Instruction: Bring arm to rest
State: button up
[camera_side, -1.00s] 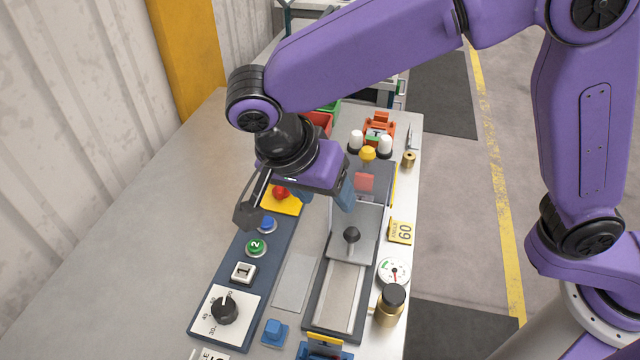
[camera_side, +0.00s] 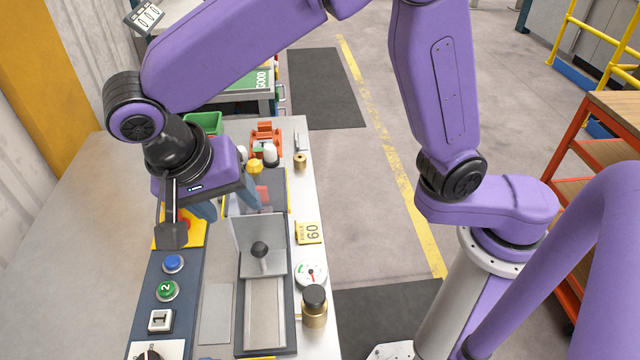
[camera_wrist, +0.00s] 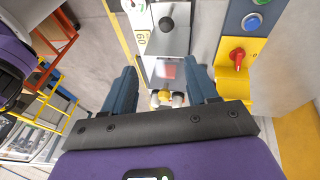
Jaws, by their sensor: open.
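My gripper (camera_side: 228,205) hangs over the far part of the bending machine, in the air, with its two blue-grey fingers spread apart and nothing between them. It also shows in the wrist view (camera_wrist: 163,85), fingers apart. A grey plate with a black knob (camera_side: 259,249) lies on the machine's slide, in front of the fingers. The red knob on its yellow base (camera_wrist: 237,56) is beside the gripper in the wrist view. In the side view it is partly hidden behind my wrist parts.
The blue button (camera_side: 173,263), green button (camera_side: 167,291) and white switch (camera_side: 160,320) line the control strip. A yellow 60 tag (camera_side: 309,233), dial gauge (camera_side: 311,273) and brass cylinder (camera_side: 314,308) stand along the right edge. The left tabletop (camera_side: 85,240) is bare.

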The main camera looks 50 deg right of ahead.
jog(key=s+d+f+n+y, duration=0.1)
jog(key=s+d+n, duration=0.4)
jog(key=d+n, duration=0.2)
jog(key=s+d+f+n+y, duration=0.1)
jog(key=s+d+n, duration=0.4)
jog(key=d, duration=0.5)
jog(key=s+d+f+n+y, duration=0.1)
jog(key=s+d+n+y, duration=0.1)
jog(key=s+d+n, duration=0.4)
jog(key=d+n, duration=0.2)
jog(key=shift+d+f+n+g+y, duration=0.15)
jog(key=shift+d+n+g+y, duration=0.15)
jog(key=shift+d+y, duration=0.1)
